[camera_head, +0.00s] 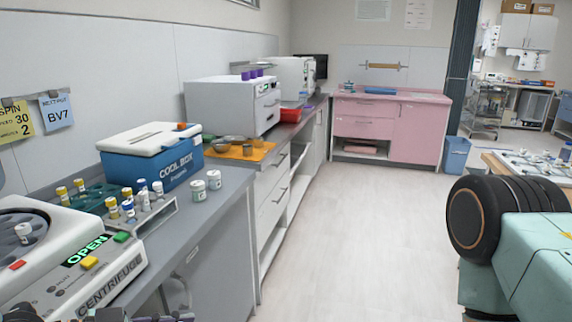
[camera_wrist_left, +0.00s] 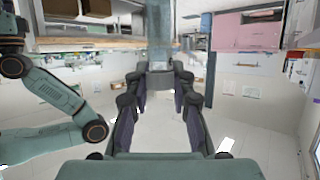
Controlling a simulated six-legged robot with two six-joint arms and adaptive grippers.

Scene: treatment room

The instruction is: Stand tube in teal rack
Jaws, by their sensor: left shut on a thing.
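The teal rack (camera_head: 92,207) stands on the left counter behind the centrifuge, with yellow-capped tubes (camera_head: 79,186) upright in it. A grey rack (camera_head: 160,216) beside it holds several tubes with white, blue and yellow caps. Only dark parts of my left gripper (camera_head: 140,318) show at the bottom left edge, in front of the centrifuge. My right gripper is out of view.
The centrifuge (camera_head: 95,272) is open, with a white-capped tube (camera_head: 25,232) in its rotor. A blue cool box (camera_head: 150,165) stands behind the racks. Two white jars (camera_head: 198,190) stand right of them.

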